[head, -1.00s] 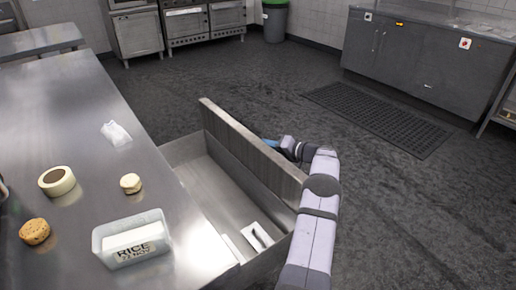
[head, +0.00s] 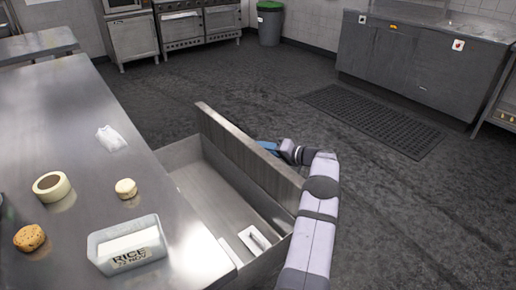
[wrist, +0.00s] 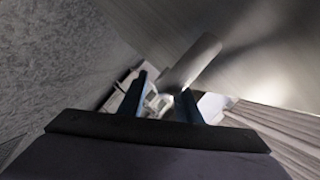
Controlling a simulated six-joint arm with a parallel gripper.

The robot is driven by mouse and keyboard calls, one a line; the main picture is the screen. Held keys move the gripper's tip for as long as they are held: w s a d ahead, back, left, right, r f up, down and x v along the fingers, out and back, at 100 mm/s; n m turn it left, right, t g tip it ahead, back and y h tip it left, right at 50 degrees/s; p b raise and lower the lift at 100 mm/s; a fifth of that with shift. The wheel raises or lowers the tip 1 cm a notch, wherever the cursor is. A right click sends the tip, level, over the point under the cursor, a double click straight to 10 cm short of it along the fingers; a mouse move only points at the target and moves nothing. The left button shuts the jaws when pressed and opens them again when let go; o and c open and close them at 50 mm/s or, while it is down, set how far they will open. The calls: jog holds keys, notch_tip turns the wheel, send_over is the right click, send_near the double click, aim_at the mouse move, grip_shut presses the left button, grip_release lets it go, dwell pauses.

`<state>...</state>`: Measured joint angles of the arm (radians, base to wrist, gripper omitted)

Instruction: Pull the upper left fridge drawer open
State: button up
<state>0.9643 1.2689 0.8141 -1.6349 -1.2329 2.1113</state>
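The drawer (head: 205,188) stands pulled out from the steel counter on the left, and its deep inside shows. Its tall front panel (head: 245,148) faces away to the right. My gripper (head: 268,146) is at the outer side of this panel, which partly hides it. In the wrist view my two blue fingers (wrist: 162,92) are apart. A round metal handle bar (wrist: 192,62) reaches to the fingertips, close to the right finger, with a gap to the left one. I cannot tell whether a finger touches it.
The steel counter (head: 85,120) holds a rice box (head: 128,243), a tape-like roll (head: 51,186), small round items and a crumpled white piece. A pale item (head: 254,238) lies in the drawer. Open floor (head: 400,210) lies to the right, with a black mat (head: 372,120) beyond.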

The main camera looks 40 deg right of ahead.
jog(key=v, duration=0.6)
